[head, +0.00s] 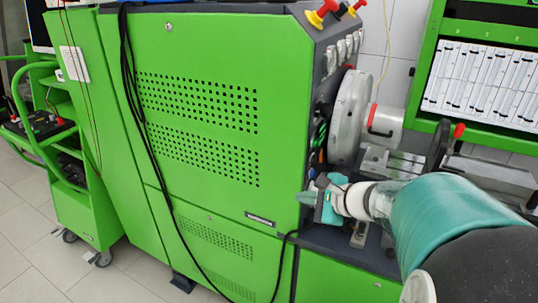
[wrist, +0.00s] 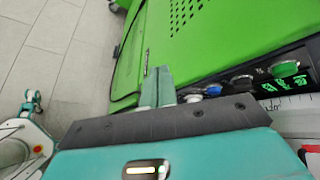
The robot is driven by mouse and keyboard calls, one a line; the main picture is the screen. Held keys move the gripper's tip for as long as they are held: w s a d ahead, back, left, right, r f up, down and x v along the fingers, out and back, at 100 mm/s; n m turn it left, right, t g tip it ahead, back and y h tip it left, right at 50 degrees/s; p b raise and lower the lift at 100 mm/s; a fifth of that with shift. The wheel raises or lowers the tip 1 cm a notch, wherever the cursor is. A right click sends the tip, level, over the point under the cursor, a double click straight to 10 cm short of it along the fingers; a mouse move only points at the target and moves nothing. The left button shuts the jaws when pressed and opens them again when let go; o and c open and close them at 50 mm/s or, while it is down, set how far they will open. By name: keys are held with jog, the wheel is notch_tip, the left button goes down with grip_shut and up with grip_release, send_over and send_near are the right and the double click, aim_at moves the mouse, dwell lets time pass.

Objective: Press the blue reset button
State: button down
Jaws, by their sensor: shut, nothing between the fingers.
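In the head view a small blue spot (head: 312,172) shows on the same panel, just above my gripper (head: 306,198). It may be the same button. In the wrist view my gripper (wrist: 158,76) is shut and empty. Its teal fingers lie left of the blue button in the picture, with a pale round button (wrist: 192,98) between them. No contact with the blue button shows.
A black knob (wrist: 242,83) and a green knob (wrist: 285,68) sit right of the blue button. The green machine (head: 210,90) fills the left of the head view. A round metal chuck (head: 350,115) stands above my gripper. A black cable (head: 130,90) hangs down the machine's front.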

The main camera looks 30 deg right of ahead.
aim_at(312, 173)
jog(key=s+d+f+m+t+h, duration=0.1)
jog(key=d+m+h, duration=0.5)
jog(key=d, duration=1)
jog(key=f+m+t, duration=0.1)
jog(key=m+t, duration=0.1)
jog(key=m, duration=0.1)
jog(key=shift+s+d+m, duration=0.15)
jog(key=shift+d+m, duration=0.2)
jog(key=shift+m, duration=0.05)
jog(key=shift+w+a, duration=0.1)
jog(key=shift+w, duration=0.1)
jog(key=w+a, duration=0.5)
jog(key=w, duration=0.1)
jog(key=shift+w+a, duration=0.15)
jog(key=shift+w, duration=0.25)
jog(key=shift+w, duration=0.1)
jog(key=shift+w+a, duration=0.25)
dwell(0.3)
